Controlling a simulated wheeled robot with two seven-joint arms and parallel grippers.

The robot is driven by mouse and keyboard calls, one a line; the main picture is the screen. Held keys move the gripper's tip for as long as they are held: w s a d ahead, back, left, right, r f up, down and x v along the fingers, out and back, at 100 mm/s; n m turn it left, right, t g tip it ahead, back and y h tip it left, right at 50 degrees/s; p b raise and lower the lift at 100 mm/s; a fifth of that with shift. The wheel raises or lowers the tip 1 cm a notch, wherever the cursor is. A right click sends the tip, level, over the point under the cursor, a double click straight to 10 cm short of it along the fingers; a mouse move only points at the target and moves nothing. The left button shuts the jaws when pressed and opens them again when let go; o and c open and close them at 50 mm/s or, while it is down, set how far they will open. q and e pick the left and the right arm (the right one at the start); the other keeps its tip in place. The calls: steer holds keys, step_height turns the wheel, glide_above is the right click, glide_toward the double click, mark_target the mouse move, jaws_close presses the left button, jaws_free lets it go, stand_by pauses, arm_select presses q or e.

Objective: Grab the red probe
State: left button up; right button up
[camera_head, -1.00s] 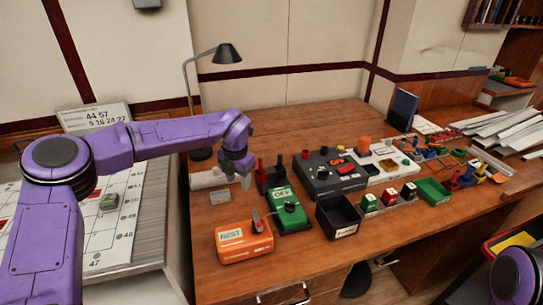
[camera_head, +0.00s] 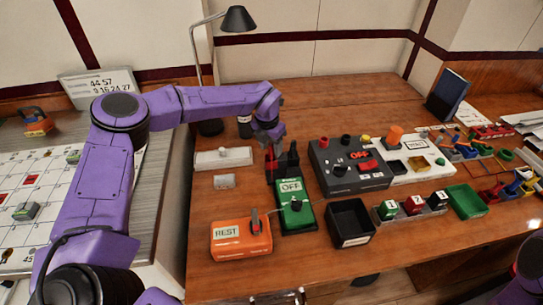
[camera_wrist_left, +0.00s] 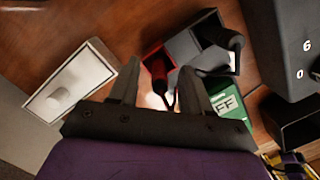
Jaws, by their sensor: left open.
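The red probe (camera_head: 270,163) stands in a dark holder on the wooden bench, beside a black probe (camera_head: 293,156). In the left wrist view the red probe (camera_wrist_left: 157,66) appears between my two fingers, with its cable running toward me. My left gripper (camera_head: 272,146) is just above it, pointing down with its jaws apart. The left wrist view shows both fingers (camera_wrist_left: 160,85) of the gripper. I cannot tell whether they touch the probe. My right gripper is not in view.
A green OFF meter (camera_head: 292,218) and an orange REST box (camera_head: 241,239) stand in front. A dark unit with switches (camera_head: 340,176) is to the right, next to a black tray (camera_head: 349,218). A white block (camera_head: 222,159) lies left of the gripper.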

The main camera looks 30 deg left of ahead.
arm_select(q)
step_height(320, 180, down, 2)
steer(key=shift+w, duration=0.1)
jaws_close()
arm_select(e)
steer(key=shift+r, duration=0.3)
